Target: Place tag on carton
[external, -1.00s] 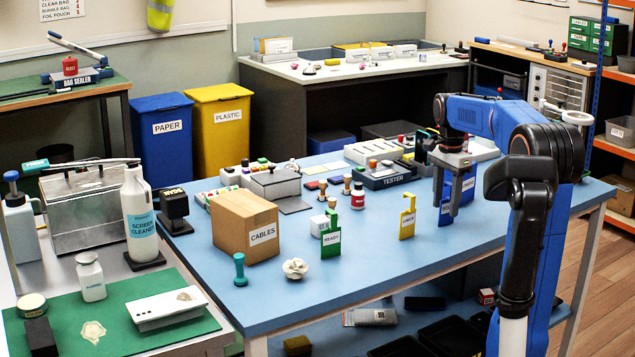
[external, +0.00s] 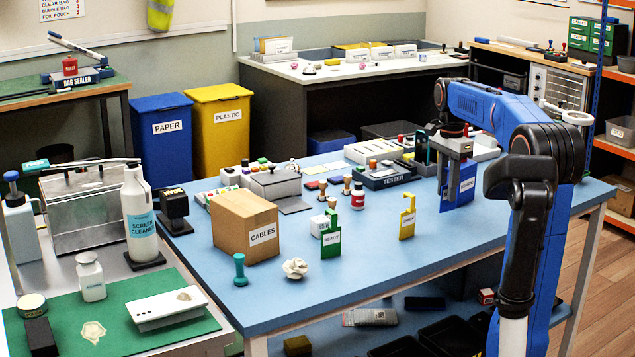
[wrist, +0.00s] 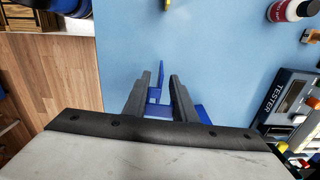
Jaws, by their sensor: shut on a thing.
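My gripper (external: 455,172) is shut on a blue tag (external: 461,188) with a white label too small to read. It holds the tag upright, apparently just above the blue table's right part. In the wrist view the tag (wrist: 161,80) shows between the two fingers (wrist: 157,92), partly hidden by them. The brown carton (external: 230,222), labelled CABLES, stands closed on the table's left part, well away from my gripper. The carton does not show in the wrist view.
A green READY tag (external: 331,240) and a yellow tag (external: 407,222) stand on the table (external: 370,265) between the carton and my gripper. A red-and-white bottle (external: 358,197) and the tester (external: 385,176) stand behind them.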

